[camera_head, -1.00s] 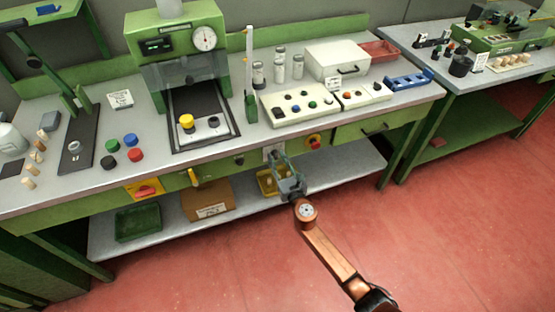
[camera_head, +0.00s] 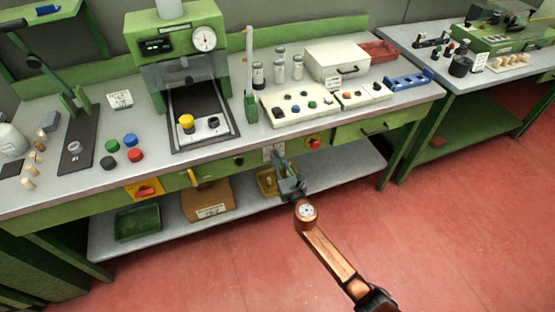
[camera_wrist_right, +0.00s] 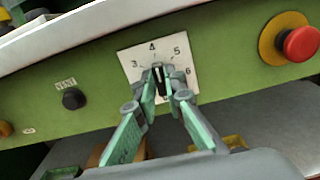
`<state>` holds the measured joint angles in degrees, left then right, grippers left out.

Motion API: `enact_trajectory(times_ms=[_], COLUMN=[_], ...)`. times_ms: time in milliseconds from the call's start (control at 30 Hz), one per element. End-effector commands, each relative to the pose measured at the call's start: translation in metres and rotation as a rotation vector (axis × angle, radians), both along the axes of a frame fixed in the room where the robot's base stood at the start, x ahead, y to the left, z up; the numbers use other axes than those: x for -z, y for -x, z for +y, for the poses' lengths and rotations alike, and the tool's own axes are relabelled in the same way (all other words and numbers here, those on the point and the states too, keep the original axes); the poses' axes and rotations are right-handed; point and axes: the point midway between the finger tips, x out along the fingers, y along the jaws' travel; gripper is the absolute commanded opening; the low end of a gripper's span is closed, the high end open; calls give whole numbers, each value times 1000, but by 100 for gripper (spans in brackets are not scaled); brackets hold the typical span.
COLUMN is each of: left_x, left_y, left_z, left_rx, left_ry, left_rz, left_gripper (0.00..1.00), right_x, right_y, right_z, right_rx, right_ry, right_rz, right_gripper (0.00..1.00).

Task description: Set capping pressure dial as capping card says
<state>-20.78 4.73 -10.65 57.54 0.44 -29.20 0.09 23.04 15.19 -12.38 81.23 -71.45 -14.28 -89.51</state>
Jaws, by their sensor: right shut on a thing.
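The dial is a black knob (camera_wrist_right: 160,78) on a white scale plate (camera_wrist_right: 181,55) on the green front panel. The numbers 3, 4, 5 and 6 show; the knob's top points close to 4, but the fingers hide part of the plate. The plate also shows small in the head view (camera_head: 268,154). My right gripper (camera_wrist_right: 160,85) is shut on the knob; it also shows in the head view (camera_head: 279,163). A white card (camera_head: 120,100) lies left of the green press, its print too small to read. My left gripper is not in view.
A red button (camera_wrist_right: 301,43) on a yellow base sits right of the dial, and a black knob labelled VENT (camera_wrist_right: 74,99) sits left. The bench edge overhangs above. Below is a grey shelf (camera_head: 345,168) with a yellow tray (camera_head: 265,183) and a cardboard box (camera_head: 208,199).

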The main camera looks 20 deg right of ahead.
Motion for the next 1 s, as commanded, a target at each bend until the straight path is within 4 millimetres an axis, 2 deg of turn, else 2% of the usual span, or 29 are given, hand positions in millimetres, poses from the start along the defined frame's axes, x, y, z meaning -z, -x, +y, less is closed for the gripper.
enact_trajectory(times_ms=[267,500,1000], left_x=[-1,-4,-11], left_y=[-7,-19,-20], left_z=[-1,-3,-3], left_rx=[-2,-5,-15], left_ry=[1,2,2], left_rz=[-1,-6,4], left_gripper=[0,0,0], right_x=[1,2,2], right_y=[0,0,0], right_z=[0,-1,-3], right_rx=[0,0,0], right_ry=[-155,-374,-850], right_rz=[5,14,30], right_gripper=[0,0,0])
